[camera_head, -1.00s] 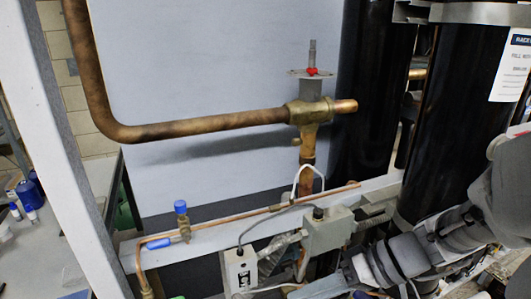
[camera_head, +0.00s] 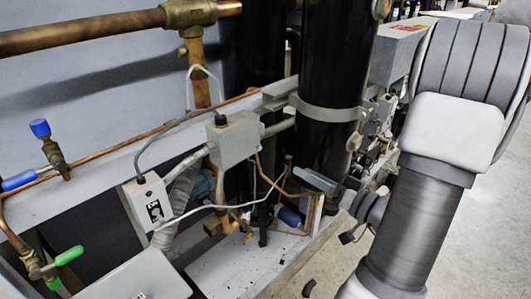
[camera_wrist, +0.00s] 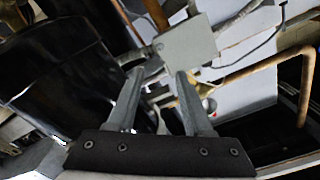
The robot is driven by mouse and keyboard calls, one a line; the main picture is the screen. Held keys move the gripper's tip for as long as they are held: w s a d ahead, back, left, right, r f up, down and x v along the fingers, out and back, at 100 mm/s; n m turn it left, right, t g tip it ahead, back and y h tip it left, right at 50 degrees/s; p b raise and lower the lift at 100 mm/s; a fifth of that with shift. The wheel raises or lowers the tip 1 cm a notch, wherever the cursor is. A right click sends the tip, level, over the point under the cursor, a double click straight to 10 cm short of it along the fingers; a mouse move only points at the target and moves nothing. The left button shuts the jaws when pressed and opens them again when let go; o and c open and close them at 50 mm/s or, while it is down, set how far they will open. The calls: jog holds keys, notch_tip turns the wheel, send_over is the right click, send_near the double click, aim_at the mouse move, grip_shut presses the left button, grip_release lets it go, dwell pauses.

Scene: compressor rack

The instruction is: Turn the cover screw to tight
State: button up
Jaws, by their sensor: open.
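A grey box (camera_head: 235,138) with a black cap (camera_head: 220,119) on top is fixed to the pale rail in the head view. A grey box, likely the same one, shows ahead of my gripper (camera_wrist: 160,72) in the wrist view (camera_wrist: 187,47). My gripper is open, with its two grey fingers apart and nothing held between them. The fingertips appear just short of the box's lower edge; whether they touch it cannot be told.
A white switch box (camera_head: 148,203) with cables hangs left of the grey box. Valves with blue (camera_head: 39,128) and green (camera_head: 69,255) handles are at the left. A black cylinder (camera_head: 335,95) stands behind on the right. Floor (camera_head: 330,262) shows at lower right.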

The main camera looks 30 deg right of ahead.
aim_at(260, 148)
jog(key=x, duration=1.4)
jog(key=shift+f, duration=0.1)
grip_shut()
